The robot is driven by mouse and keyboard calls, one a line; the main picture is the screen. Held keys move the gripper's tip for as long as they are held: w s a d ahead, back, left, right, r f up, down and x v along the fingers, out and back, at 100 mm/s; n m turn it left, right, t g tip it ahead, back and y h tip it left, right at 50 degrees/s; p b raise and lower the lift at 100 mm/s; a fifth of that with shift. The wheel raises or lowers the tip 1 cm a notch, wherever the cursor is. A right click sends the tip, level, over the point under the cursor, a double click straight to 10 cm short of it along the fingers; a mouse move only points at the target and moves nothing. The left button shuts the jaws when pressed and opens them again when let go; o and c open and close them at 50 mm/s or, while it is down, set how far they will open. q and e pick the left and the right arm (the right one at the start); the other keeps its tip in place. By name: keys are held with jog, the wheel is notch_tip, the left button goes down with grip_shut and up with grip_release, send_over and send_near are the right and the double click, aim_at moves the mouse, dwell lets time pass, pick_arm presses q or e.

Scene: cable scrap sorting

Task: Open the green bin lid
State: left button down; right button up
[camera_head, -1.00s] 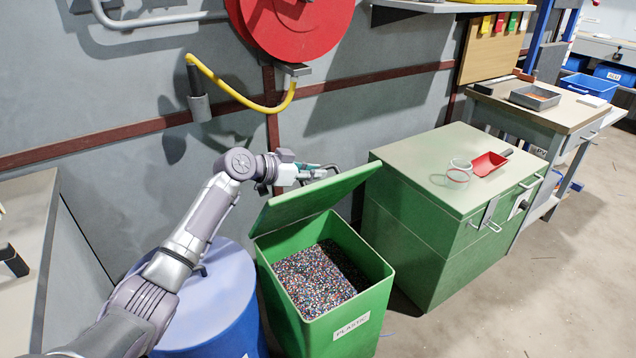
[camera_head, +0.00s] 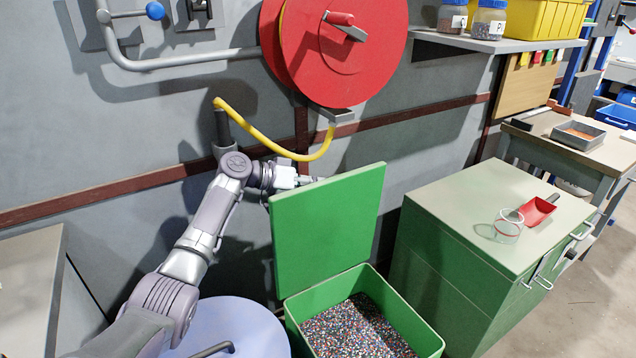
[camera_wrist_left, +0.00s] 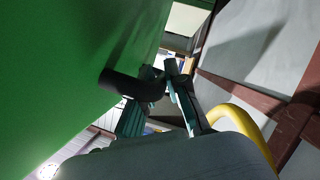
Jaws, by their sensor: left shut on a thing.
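The green bin (camera_head: 385,308) holds multicoloured plastic granules. Its green lid (camera_head: 328,228) stands raised, close to upright, along the bin's back left side. My left gripper (camera_head: 308,181) is behind the lid, near its upper edge, and the lid partly hides it. In the left wrist view the gripper (camera_wrist_left: 158,85) is shut on a black handle (camera_wrist_left: 132,84) that sticks out of the lid's green face (camera_wrist_left: 70,70). My right gripper is in neither view.
A blue drum (camera_head: 235,325) stands left of the bin. A green cabinet (camera_head: 480,225) with a red scoop (camera_head: 537,210) and clear rings on top stands to the right. A red hose reel (camera_head: 345,50) with a yellow hose (camera_head: 265,140) hangs on the wall behind.

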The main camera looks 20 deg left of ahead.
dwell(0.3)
pick_arm(q)
jog(key=c, duration=1.4)
grip_release()
jog(key=shift+f, duration=0.1)
jog(key=shift+c, duration=0.2)
jog(key=v, duration=1.2)
jog(key=shift+w, duration=0.1)
